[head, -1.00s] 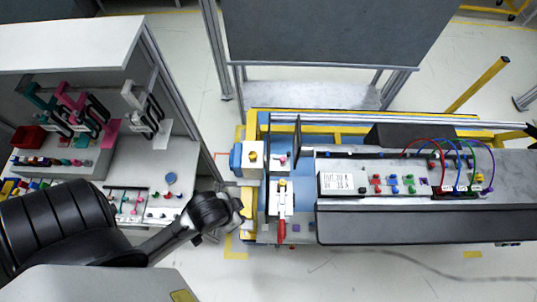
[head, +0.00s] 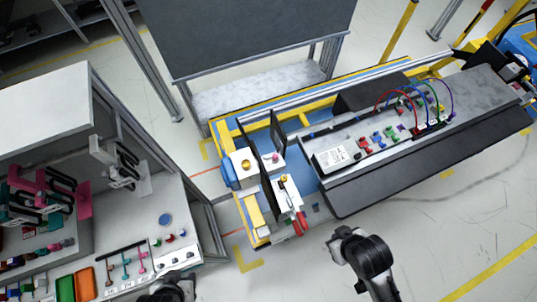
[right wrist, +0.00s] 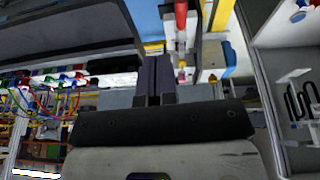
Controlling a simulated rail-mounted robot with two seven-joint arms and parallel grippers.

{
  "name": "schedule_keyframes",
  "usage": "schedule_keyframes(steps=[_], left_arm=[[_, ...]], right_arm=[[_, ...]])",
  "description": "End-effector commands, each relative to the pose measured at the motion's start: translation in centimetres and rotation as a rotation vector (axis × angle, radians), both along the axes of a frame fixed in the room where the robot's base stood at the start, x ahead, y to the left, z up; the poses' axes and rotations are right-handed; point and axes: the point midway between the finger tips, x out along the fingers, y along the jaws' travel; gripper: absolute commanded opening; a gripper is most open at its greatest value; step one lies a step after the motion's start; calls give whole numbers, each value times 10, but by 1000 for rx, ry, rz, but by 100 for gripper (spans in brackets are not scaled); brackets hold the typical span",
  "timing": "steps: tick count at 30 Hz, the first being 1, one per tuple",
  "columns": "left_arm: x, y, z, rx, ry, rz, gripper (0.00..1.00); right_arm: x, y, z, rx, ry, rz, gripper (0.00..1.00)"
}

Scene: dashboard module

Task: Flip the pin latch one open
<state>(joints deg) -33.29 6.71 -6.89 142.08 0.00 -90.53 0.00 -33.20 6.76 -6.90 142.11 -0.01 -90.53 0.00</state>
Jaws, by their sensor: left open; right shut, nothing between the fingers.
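The fixture at the left end of the dashboard module carries two small white latch plates. The nearer latch (head: 287,193) has a red handle (head: 299,222) pointing to the front; the handle also shows in the right wrist view (right wrist: 181,14). The farther latch (head: 274,159) has a small red pin. I cannot tell which is latch one. My left gripper (head: 178,284) is at the bottom edge, mostly cut off, open and apart from the latches. My right gripper (right wrist: 155,80) is shut and empty, its dark fingers together beside the red handle in the picture, with no visible contact.
Dark upright plates (head: 261,163) stand beside the latches. The dashboard (head: 430,152) with buttons and coloured cables extends right. A shelf unit (head: 190,215) with hooks and small parts stands left. Bare floor lies in front of the fixture.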

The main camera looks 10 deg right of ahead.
Motion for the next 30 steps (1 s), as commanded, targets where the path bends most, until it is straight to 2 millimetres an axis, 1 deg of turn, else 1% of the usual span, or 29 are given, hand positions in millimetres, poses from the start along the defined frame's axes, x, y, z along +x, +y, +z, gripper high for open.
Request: schedule_keyframes(steps=[8,11,14,17,22,24,26,27,30], left_arm=[[1,-1,0,-3,-4,2,43],[1,-1,-5,-3,-4,2,43],[1,-1,-13,-2,-4,1,43],[1,0,-25,-1,-4,0,43],[1,2,-46,5,-3,-4,43],[1,2,-54,7,-3,-5,43],[1,3,-60,9,-2,-6,43],[1,3,-64,9,-2,-6,43],[1,3,-73,9,-2,-6,43]], right_arm=[[1,0,-2,7,-1,-10,0],[8,3,-10,55,-17,-71,0],[25,9,-25,171,-45,-213,0],[49,18,-45,361,-70,-434,0],[100,30,-73,793,-51,-909,0],[120,32,-82,979,-13,-1106,0],[136,32,-87,1136,33,-1267,0],[147,30,-90,1237,69,-1369,0],[170,26,-96,1472,171,-1598,0]])
